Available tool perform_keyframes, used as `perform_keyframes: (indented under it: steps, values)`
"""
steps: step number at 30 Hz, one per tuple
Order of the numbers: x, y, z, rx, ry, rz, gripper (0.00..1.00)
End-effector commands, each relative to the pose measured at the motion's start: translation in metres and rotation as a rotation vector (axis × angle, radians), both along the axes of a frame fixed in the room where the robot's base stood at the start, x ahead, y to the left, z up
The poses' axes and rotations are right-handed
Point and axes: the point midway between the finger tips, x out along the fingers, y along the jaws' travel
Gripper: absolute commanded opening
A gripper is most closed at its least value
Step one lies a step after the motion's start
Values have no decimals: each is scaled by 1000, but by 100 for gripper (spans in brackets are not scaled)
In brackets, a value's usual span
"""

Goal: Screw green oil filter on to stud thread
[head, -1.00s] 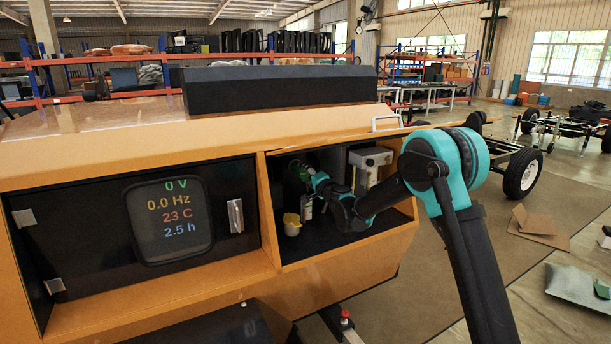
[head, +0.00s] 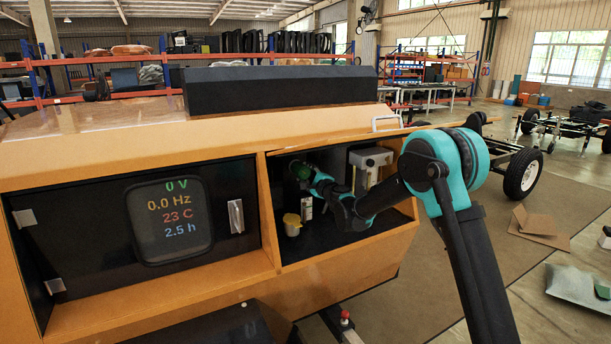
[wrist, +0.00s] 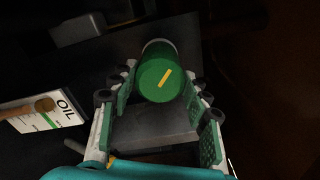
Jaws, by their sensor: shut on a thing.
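The green oil filter (head: 301,171) is at the back left of the open compartment, at the tip of my gripper (head: 311,177). In the wrist view the filter (wrist: 160,78) shows its round green end with a yellow stripe. The fingers of my gripper (wrist: 158,92) are on either side of it, shut on it. The filter's far end points toward a dark wall. The stud thread is not visible, and I cannot tell whether the filter touches it.
A yellow-topped cup (head: 292,224) stands on the compartment floor. A pale box-shaped unit (head: 369,168) is at the compartment's right. The orange divider (head: 267,210) bounds the left side.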

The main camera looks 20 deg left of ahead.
Motion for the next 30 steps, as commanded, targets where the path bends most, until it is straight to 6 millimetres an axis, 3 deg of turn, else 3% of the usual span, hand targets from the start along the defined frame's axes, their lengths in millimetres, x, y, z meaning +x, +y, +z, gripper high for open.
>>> perform_keyframes:
  steps: [6,16,30]
  values:
    - [1,1,1,96,113,0,12]
    - [1,1,1,112,132,-1,12]
    - [3,1,1,390,456,-1,12]
